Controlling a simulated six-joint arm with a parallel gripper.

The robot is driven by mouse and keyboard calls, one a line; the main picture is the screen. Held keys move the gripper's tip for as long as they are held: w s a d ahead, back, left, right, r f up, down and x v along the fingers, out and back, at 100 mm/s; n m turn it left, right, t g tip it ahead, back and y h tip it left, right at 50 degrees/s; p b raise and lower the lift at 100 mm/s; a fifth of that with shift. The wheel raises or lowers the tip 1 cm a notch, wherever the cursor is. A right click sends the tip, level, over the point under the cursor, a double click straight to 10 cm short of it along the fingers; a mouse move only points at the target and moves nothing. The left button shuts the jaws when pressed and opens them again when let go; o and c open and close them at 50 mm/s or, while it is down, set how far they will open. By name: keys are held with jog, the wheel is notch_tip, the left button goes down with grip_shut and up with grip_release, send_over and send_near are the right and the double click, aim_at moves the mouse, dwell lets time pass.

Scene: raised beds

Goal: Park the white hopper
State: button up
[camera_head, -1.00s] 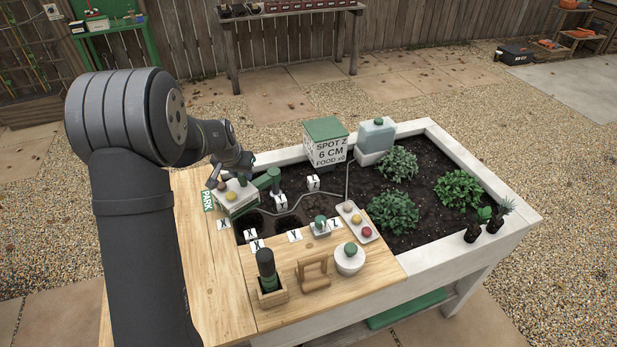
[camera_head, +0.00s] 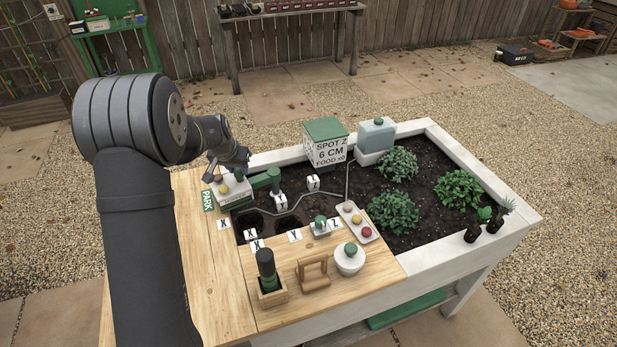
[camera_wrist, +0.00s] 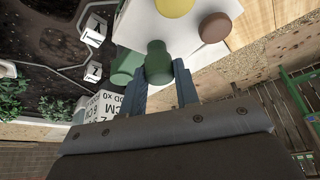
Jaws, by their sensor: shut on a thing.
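The white hopper (camera_head: 232,191) is a white box with coloured knobs on top, at the left end of the bed beside the green PARK sign (camera_head: 208,201). In the wrist view its white top (camera_wrist: 140,30) carries a yellow knob (camera_wrist: 174,5) and a brown knob (camera_wrist: 214,27). My gripper (camera_wrist: 161,84) is shut on a green knob (camera_wrist: 157,62) of the hopper, one finger on each side. In the head view my wrist hides part of the hopper's far side. I cannot tell whether its base touches the surface below.
A green arm-like fitting (camera_head: 266,180) stands just right of the hopper. Soil holes with X, Y and Z tags lie in front.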

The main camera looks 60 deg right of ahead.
jog(key=shift+w+d, duration=0.3)
jog(key=shift+w, duration=0.15)
jog(key=shift+w+d, duration=0.1)
jog(key=shift+w+d, duration=0.25)
jog(key=o, duration=0.6)
jog(key=shift+c, duration=0.2)
jog(key=shift+r, duration=0.1)
notch_tip(320, 180, up, 7)
dwell(0.3)
